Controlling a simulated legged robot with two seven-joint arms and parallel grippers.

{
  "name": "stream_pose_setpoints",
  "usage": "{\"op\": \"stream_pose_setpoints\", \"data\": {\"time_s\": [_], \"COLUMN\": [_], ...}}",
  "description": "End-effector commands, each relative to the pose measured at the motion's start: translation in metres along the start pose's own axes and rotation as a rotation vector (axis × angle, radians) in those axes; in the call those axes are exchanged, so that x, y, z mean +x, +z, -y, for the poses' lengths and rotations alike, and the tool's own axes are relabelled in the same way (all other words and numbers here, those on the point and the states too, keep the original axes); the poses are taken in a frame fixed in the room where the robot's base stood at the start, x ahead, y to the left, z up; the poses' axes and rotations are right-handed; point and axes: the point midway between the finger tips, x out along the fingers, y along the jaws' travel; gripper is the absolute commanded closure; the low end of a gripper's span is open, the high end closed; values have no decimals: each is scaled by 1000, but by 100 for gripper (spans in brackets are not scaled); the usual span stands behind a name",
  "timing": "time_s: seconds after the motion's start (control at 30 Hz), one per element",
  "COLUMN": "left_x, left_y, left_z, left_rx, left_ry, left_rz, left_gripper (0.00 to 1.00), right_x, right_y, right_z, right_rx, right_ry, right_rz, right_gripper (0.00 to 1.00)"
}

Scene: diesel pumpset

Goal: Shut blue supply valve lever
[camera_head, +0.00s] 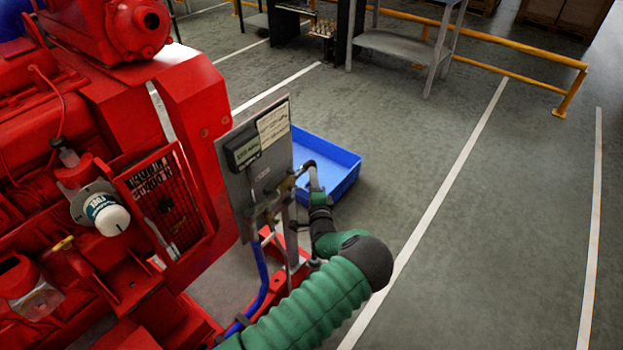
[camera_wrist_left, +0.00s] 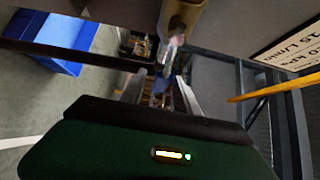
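A grey panel (camera_head: 243,160) stands beside the red engine, with pipe fittings and a blue hose (camera_head: 260,280) below it. My left gripper (camera_head: 297,178) is at the panel's lower right edge, by the fittings. In the left wrist view, a brass valve body (camera_wrist_left: 182,16) is at the top, and a small bluish piece, apparently the blue lever (camera_wrist_left: 160,86), lies between my spread fingers. I cannot tell whether they touch it. In the head view the lever is too small and hidden to make out. My right gripper is not in view.
The red diesel engine (camera_head: 90,110) fills the left side. A blue bin (camera_head: 335,165) sits on the floor behind the panel and also shows in the left wrist view (camera_wrist_left: 60,45). A yellow rail (camera_head: 480,40) and a grey table (camera_head: 400,45) are farther back. Floor at right is clear.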

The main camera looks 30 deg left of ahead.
Motion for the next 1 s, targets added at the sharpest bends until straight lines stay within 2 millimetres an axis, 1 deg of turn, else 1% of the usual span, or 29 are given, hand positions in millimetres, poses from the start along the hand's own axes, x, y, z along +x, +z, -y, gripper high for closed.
{"op": "stream_pose_setpoints", "data": {"time_s": [0.03, 0.2, 0.27, 1.0], "left_x": [0, 2, 2, 3], "left_y": [0, 2, 2, 6], "left_z": [-1, -2, -2, -2], "left_rx": [0, -2, -2, -2], "left_ry": [1, 3, 3, 3], "left_rz": [0, 0, 0, 8], "left_gripper": [70, 93, 100, 100], "right_x": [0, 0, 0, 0], "right_y": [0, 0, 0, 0], "right_z": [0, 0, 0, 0], "right_rx": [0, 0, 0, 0], "right_ry": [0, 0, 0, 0], "right_rz": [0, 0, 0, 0], "right_gripper": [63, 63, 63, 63]}}
